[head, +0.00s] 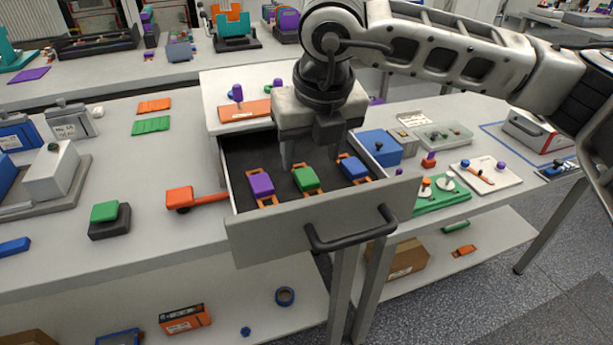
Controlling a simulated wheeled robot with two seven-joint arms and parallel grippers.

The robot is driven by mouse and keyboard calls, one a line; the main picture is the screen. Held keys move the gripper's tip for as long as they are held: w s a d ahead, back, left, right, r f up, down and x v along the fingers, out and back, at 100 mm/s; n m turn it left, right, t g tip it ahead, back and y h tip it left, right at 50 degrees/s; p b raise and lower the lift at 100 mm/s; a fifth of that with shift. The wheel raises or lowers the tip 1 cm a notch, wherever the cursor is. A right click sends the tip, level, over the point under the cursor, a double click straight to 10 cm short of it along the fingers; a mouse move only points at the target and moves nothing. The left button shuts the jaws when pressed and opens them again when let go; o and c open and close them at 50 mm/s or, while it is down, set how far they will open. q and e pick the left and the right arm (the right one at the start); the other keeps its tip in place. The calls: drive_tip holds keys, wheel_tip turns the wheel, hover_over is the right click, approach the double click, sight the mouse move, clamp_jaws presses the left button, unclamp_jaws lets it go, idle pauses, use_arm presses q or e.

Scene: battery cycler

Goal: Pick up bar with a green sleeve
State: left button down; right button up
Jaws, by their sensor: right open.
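A bar with a green sleeve (306,179) and orange ends lies in an open drawer (260,236). It lies between a bar with a purple sleeve (261,185) on its left and a bar with a blue sleeve (354,169) on its right. My right gripper (311,158) reaches down over the back of the drawer, just behind the green-sleeved bar. It is open and holds nothing. The gap between its fingertips and the bar is hard to judge. The gripper body hides part of the drawer's back. My left gripper is out of view.
The drawer has a grey front with a black handle (350,236) and side walls close around the bars. A white cabinet top (222,90) stands behind it. An orange tool (182,198) lies left of the drawer, and a blue block (379,147) stands to the right.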

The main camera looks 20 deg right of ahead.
sight(307, 176)
drive_tip(key=p+x, duration=0.1)
drive_tip(key=x, duration=0.4)
drive_tip(key=shift+w, duration=0.2)
drive_tip(key=shift+c, duration=0.3)
drive_tip(key=c, duration=1)
